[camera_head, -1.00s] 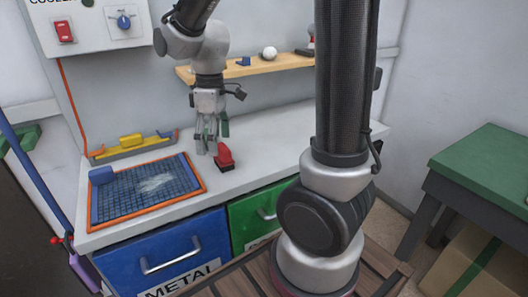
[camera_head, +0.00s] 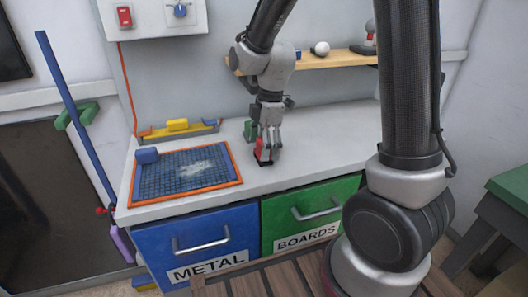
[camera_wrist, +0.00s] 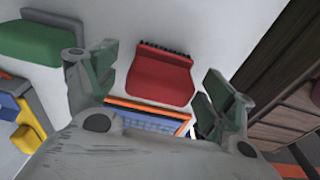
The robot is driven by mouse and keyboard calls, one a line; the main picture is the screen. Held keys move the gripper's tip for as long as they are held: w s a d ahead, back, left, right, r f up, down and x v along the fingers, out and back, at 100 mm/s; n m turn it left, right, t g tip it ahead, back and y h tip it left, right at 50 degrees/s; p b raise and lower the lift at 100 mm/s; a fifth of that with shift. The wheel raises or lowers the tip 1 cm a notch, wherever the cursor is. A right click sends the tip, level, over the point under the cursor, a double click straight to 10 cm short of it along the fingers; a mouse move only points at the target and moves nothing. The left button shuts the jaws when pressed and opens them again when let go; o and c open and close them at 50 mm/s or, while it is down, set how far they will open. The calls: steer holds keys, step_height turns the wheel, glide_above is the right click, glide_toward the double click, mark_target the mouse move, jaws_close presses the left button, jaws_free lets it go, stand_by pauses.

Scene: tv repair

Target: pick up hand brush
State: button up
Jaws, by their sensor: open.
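The hand brush (camera_wrist: 160,78) looks red with a row of dark bristles along one edge. It lies on the white workbench (camera_head: 330,135). In the head view the brush (camera_head: 262,146) shows just beside my fingers, partly hidden by them. My gripper (camera_head: 267,157) points down at the bench at the brush. In the wrist view its two fingers are spread, one on each side of the brush, with gaps between them and it. The jaws are open and hold nothing.
A green object (camera_wrist: 40,40) stands close behind the brush. A wooden shelf (camera_head: 335,58) runs above. The bench right of my gripper is clear.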

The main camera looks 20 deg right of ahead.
steer(key=shift+f, duration=0.7)
steer(key=shift+a, duration=0.1)
steer(key=c, duration=1.1)
steer(key=shift+r, duration=0.1)
